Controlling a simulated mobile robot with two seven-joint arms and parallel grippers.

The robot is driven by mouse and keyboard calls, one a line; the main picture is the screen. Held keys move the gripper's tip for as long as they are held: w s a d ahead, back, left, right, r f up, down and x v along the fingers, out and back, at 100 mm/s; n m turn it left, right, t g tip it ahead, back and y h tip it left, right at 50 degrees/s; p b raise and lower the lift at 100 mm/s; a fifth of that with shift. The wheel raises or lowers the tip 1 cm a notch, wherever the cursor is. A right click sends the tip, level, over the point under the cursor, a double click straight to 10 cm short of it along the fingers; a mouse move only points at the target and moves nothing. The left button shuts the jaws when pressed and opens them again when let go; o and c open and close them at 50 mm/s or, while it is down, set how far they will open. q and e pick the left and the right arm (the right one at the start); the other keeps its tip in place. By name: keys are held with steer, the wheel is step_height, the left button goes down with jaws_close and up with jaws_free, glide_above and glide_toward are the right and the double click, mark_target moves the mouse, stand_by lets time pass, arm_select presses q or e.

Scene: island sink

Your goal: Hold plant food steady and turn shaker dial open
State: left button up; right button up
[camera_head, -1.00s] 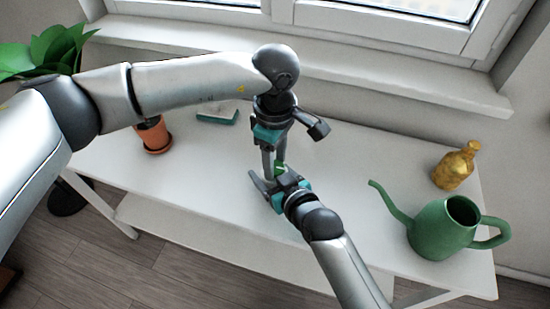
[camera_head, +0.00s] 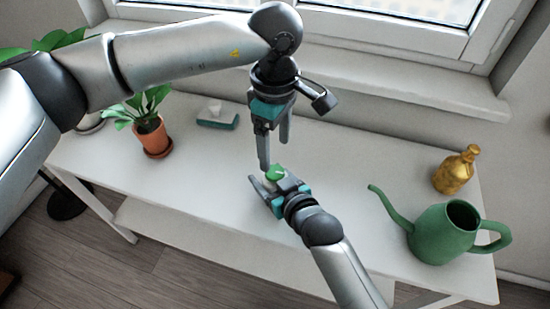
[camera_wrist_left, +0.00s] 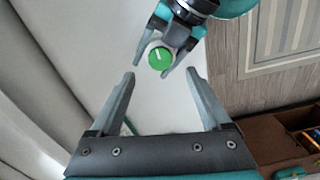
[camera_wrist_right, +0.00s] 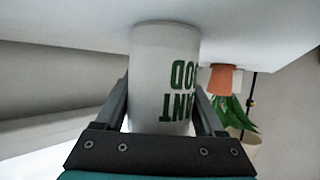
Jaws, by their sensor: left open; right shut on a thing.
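The plant food is a white can with green lettering, seen upside down in the right wrist view (camera_wrist_right: 165,80). My right gripper (camera_head: 262,184) is shut around its sides, and the can appears to stand on the white table. Its green shaker dial (camera_head: 275,173) shows on top in the head view. The dial, with a white mark, also shows in the left wrist view (camera_wrist_left: 159,58). My left gripper (camera_head: 274,150) is open and empty, pointing down above the dial and apart from it. In the left wrist view the dial lies beyond the fingertips, between their lines.
A green watering can (camera_head: 441,235) and a golden bottle (camera_head: 455,170) stand on the right of the white table (camera_head: 200,185). A potted plant (camera_head: 152,138) and a teal tissue box (camera_head: 217,119) stand at the left and back.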

arm_select(q)
step_height(320, 180, up, 6)
steer(key=shift+f, duration=0.1)
stand_by(0.4)
arm_select(e)
steer(key=o, duration=1.5)
